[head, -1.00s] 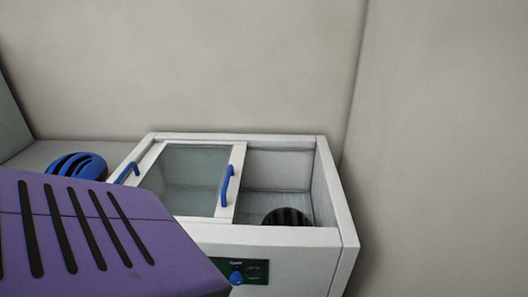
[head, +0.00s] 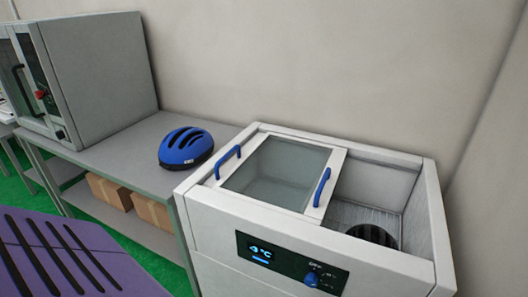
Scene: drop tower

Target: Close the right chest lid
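A white chest (head: 330,238) stands at the right of the head view, with a dark display reading about -4 °C and a blue knob on its front. Its glass sliding lid panel (head: 277,175) has a white frame and covers the left part of the top. A blue handle (head: 322,187) is on the panel's right edge, and another blue handle (head: 228,162) is near the left edge. The right part of the top is open. A dark ribbed round object (head: 372,236) sits inside there, partly hidden by the front wall. Neither gripper is in view.
A grey metal table (head: 135,152) stands left of the chest, with a blue helmet (head: 186,147) on top and cardboard boxes (head: 152,212) on its lower shelf. A grey cabinet (head: 95,75) stands on its far left. A wall is close behind. The floor is green.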

